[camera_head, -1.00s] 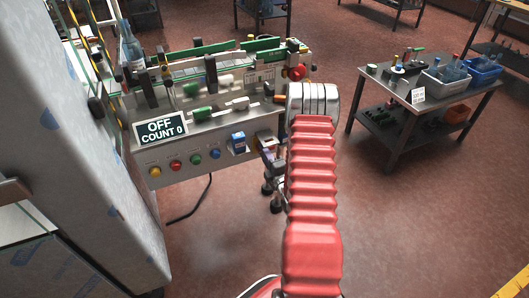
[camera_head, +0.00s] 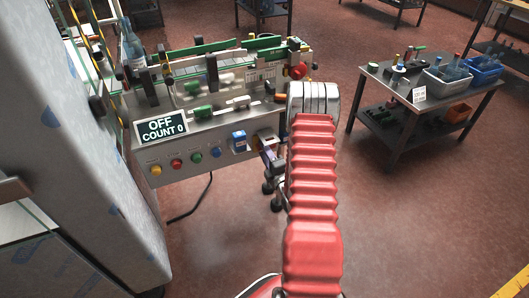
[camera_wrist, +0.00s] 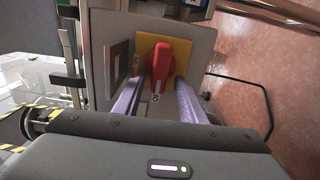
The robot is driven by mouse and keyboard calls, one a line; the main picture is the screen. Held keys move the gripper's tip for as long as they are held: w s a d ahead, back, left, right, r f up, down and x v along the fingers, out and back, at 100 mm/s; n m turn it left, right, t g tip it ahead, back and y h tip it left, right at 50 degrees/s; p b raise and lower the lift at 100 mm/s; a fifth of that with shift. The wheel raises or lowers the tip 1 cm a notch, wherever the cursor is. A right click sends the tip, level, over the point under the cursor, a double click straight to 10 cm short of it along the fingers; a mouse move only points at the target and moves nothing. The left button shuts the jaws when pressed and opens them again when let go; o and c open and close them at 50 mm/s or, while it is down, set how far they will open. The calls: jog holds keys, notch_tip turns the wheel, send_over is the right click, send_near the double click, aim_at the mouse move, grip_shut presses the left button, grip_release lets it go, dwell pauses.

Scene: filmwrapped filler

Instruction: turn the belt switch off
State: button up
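The belt switch is a red knob (camera_wrist: 164,62) on a yellow plate (camera_wrist: 147,46), seen in the wrist view. Its long grip points roughly up and down in that picture. The fingers of my gripper (camera_wrist: 160,84) stand on either side of the knob's lower part, open and very close to it; I cannot tell if either touches. In the head view my gripper (camera_head: 268,156) is at the right end of the machine's front panel, and the knob is hidden there. The display (camera_head: 162,128) reads "OFF" and "COUNT 0".
The panel carries yellow, red, green and blue buttons (camera_head: 196,155) and a blue-and-white device (camera_head: 239,142). A dark cable loops below the machine. A table (camera_head: 388,113) with bins stands at right. The floor between is clear.

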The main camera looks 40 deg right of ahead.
jog(key=v, duration=1.3)
jog(key=shift+s+a, duration=0.15)
jog(key=shift+s, duration=0.2)
